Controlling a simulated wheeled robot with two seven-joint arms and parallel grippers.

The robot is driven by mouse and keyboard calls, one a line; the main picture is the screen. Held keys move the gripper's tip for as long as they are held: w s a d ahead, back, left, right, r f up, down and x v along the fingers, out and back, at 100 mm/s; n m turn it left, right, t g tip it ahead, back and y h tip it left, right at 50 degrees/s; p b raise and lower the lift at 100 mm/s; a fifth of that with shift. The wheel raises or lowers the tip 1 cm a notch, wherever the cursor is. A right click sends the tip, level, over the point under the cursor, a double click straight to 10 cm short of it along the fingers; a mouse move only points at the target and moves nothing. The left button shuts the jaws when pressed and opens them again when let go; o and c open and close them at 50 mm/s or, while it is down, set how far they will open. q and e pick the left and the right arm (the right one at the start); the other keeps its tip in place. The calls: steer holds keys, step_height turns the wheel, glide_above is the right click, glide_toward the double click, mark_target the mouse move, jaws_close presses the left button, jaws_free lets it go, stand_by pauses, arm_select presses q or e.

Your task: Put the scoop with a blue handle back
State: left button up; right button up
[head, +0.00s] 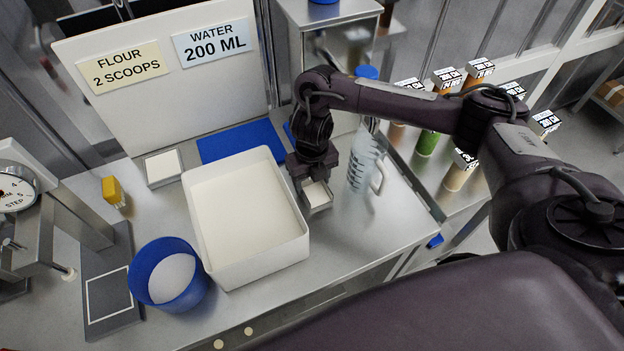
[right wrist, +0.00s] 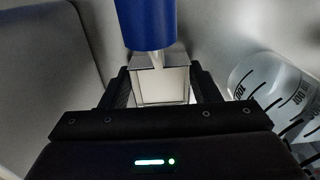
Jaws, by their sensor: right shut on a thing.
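My right gripper (head: 314,178) hangs just right of the large white bin and left of the clear measuring jug. It is shut on the scoop, whose square metal bowl (head: 316,196) shows below the jaws with a pale inside. In the right wrist view the fingers (right wrist: 163,92) stand on either side of the bowl (right wrist: 160,82), and the blue handle (right wrist: 145,22) rises toward the top edge. In the head view the arm mostly hides the handle. I cannot tell whether the scoop touches the table. My left gripper is out of view.
The white bin (head: 290,250) holds white powder. The jug (head: 362,165) stands close at the right. A blue mat (head: 240,141) lies behind the bin. A blue bucket (head: 150,290), scale (head: 20,190) and yellow object (head: 113,191) are at left. The table front right is clear.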

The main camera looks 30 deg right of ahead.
steer(key=shift+f, duration=0.2)
steer(key=o, duration=1)
steer(key=shift+r, duration=0.15)
steer(key=shift+r, duration=0.3)
step_height(320, 180, up, 12)
steer(key=p, duration=0.3)
steer(key=shift+f+p, duration=0.2)
steer(key=shift+p, duration=0.1)
steer(key=shift+f, duration=0.1)
